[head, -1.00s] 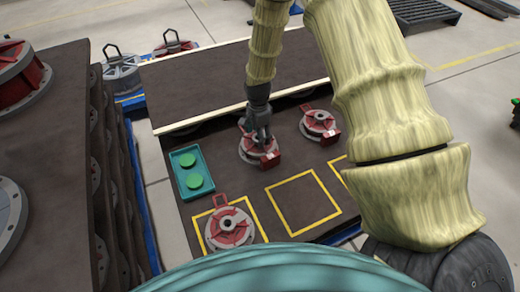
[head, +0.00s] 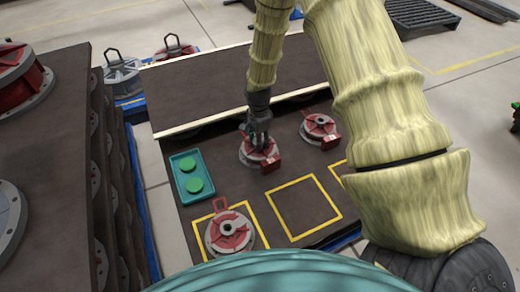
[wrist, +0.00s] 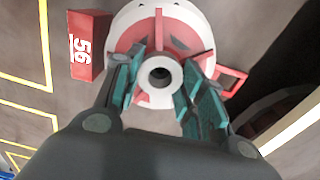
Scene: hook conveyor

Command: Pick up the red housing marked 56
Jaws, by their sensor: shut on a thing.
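The red housing marked 56 (wrist: 130,45) is a round red and light-grey part with a raised central hub. Its red block with a white 56 (wrist: 88,45) shows at the upper left of the wrist view. In the head view the housing (head: 250,158) sits on the dark table, in the back row. My gripper (head: 262,145) points down over its middle. In the wrist view my gripper's teal-padded fingers (wrist: 158,80) are on either side of the hub, shut on it. The fingers hide part of the housing.
A second red housing (head: 319,127) sits to the right. Another (head: 230,230) lies in a yellow-outlined square at the front. An empty yellow square (head: 304,208) is beside it. A taller dark stack (head: 70,150) rises at far left.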

